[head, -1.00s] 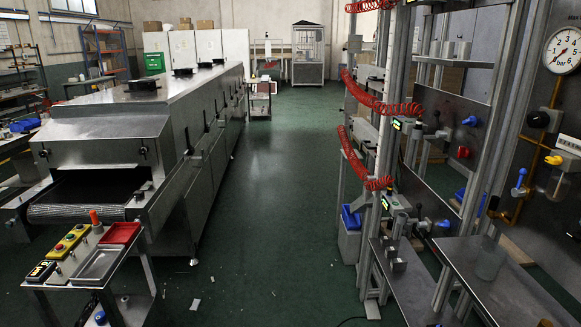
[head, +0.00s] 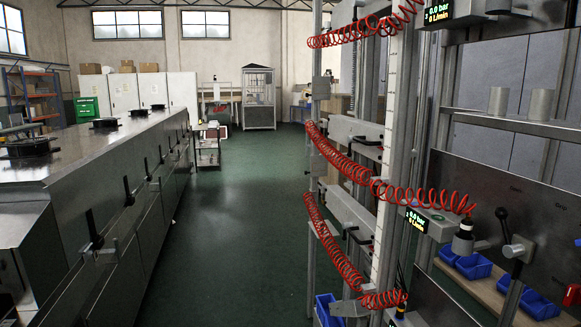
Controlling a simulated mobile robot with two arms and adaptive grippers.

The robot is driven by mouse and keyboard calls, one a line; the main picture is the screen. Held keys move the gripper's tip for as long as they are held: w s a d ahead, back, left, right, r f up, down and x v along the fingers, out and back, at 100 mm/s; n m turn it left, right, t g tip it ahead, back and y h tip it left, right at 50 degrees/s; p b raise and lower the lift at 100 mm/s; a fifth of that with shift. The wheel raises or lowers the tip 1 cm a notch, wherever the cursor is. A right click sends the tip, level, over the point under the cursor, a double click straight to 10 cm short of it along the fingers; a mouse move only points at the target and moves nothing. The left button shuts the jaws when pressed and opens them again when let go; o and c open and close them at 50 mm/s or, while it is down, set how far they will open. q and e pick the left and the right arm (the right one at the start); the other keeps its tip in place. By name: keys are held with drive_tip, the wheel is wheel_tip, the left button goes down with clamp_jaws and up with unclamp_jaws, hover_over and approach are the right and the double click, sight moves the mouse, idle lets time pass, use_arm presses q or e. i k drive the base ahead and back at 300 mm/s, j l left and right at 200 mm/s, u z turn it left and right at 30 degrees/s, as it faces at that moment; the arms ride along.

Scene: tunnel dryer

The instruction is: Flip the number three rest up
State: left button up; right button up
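No part that I can read as the number three rest shows. On the right stands a metal test frame (head: 400,150) with red coiled hoses (head: 345,165) strung across it. Grey box-shaped parts stick out on its left side, one higher (head: 355,132) and one lower (head: 345,210); I cannot tell whether either is a rest, and I see no readable numbers on them. A black-knobbed lever (head: 502,215) stands at the lower right. Neither of my grippers is in view.
The long steel tunnel dryer (head: 75,190) runs along the left, with black handles on its side. A clear green floor aisle (head: 225,240) lies between it and the frame. Blue bins (head: 473,266) sit low at right. White cabinets and a glazed booth (head: 258,98) stand at the back.

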sight(321, 85)
drive_tip(key=i+l+z, duration=0.15)
drive_tip(key=i, duration=0.95)
drive_tip(key=i+j+z, duration=0.1)
drive_tip(key=z, duration=0.4)
drive_tip(key=i+j+z, duration=0.15)
drive_tip(key=i+j, duration=0.15)
drive_tip(key=i+j+z, duration=0.35)
drive_tip(key=i+j, duration=0.25)
drive_tip(key=j, duration=0.2)
drive_tip(key=i+j+z, duration=0.2)
drive_tip(key=j, duration=0.2)
drive_tip(key=i+j, duration=0.2)
drive_tip(key=j, duration=0.15)
drive_tip(key=i+j, duration=0.2)
drive_tip(key=j, duration=0.2)
drive_tip(key=i+j, duration=0.2)
drive_tip(key=j, duration=0.15)
drive_tip(key=i+j, duration=0.2)
drive_tip(key=j, duration=0.15)
